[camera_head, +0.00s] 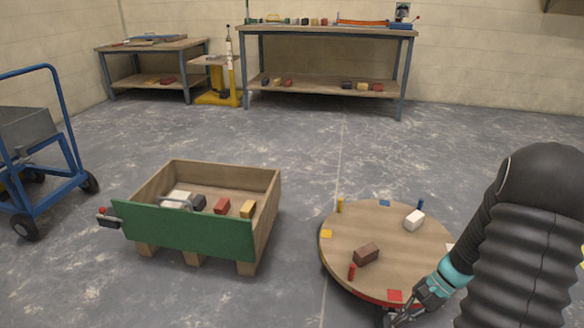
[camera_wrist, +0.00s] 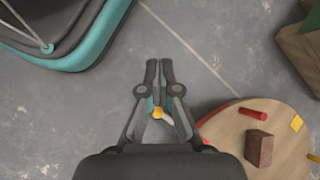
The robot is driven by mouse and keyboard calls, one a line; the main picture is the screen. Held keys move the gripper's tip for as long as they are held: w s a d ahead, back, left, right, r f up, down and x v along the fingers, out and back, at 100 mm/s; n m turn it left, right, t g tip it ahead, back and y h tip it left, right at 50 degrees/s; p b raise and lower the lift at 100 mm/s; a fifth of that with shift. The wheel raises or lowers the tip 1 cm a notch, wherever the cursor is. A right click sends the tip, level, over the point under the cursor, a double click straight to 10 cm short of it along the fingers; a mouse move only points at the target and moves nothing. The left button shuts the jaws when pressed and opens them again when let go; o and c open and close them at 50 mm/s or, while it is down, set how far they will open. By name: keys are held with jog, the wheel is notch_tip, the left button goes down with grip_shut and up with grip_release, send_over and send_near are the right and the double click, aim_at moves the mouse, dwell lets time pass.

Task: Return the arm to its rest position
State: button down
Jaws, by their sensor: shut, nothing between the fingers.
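My arm enters the head view from the right, with its black ribbed sleeve and teal wrist. My gripper (camera_head: 393,318) hangs low at the bottom edge of that view, by the near rim of the round wooden table. In the wrist view my gripper (camera_wrist: 159,64) is shut, its fingertips together with nothing between them. Bare grey floor lies below the fingertips there.
A wooden crate with a green front (camera_head: 185,229) holds several blocks. A blue cart (camera_head: 45,190) stands left.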

jog(key=s+a+r+n+t+h+p, duration=0.2)
jog(key=s+a+r+n, duration=0.1)
jog(key=r, duration=0.8)
jog(key=s+a+r+n+t+h+p, duration=0.2)
jog(key=s+a+r+n+t+h, duration=0.1)
jog(key=r, duration=0.8)
jog(key=s+a+r+n+t+h+p, duration=0.2)
jog(key=s+a+r+n, duration=0.3)
jog(key=r, duration=0.6)
jog(key=shift+s+t, duration=0.2)
jog(key=shift+t, duration=0.3)
